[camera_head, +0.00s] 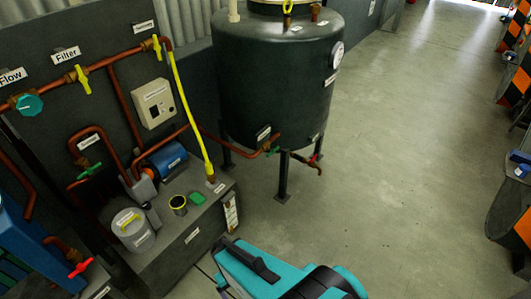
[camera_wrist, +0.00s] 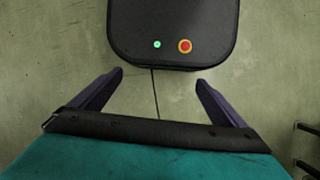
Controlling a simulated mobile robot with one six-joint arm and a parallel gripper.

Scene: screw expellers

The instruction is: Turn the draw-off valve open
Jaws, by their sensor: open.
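The dark tank (camera_head: 275,75) stands on legs behind the bench. A short pipe with a red-handled valve (camera_head: 315,158) comes out low at its right side and ends in a downward spout; this looks like the draw-off valve, but its label is too small to read. A green-handled valve (camera_head: 272,151) joins a copper pipe to the tank's lower left. My gripper (camera_wrist: 160,79) is open and empty in the wrist view, its two dark fingers spread over bare floor. In the head view my teal arm is at the bottom, well short of the tank. The valve is not in the wrist view.
The bench (camera_head: 185,235) at left carries a blue motor (camera_head: 167,160), a grey canister (camera_head: 132,230) and a yellow hose (camera_head: 190,115). Pipes labelled Flow and Filter run above. Orange-and-black striped machines (camera_head: 518,80) line the right. The floor (camera_head: 395,150) between is clear.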

